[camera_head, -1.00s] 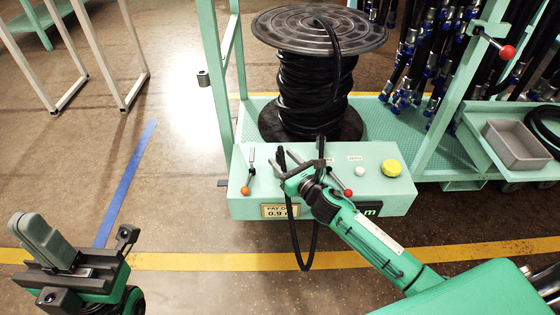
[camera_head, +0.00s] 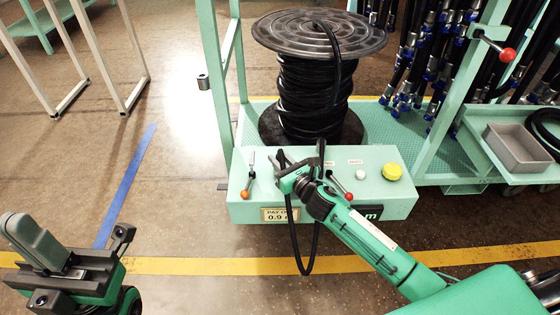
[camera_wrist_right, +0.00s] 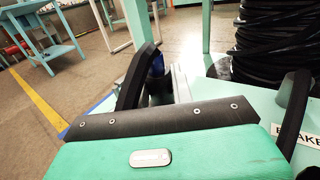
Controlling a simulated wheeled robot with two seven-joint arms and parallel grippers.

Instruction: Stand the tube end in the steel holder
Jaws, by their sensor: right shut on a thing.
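The black tube (camera_head: 335,70) comes off the reel, runs down to my right gripper (camera_head: 287,166) and hangs in a loop below it, in front of the console. My right gripper is shut on the tube, above the console top. A small steel cup (camera_head: 203,81), seemingly the steel holder, is on the left side of the green post, apart from the gripper. My left gripper (camera_head: 42,243) is at the lower left, away from the tube.
The reel (camera_head: 318,33) stands on the green cart behind the console (camera_head: 350,200). The console has levers with orange (camera_head: 244,194) and red knobs and a yellow button (camera_head: 392,172). Hoses and a grey bin (camera_head: 516,147) are at right.

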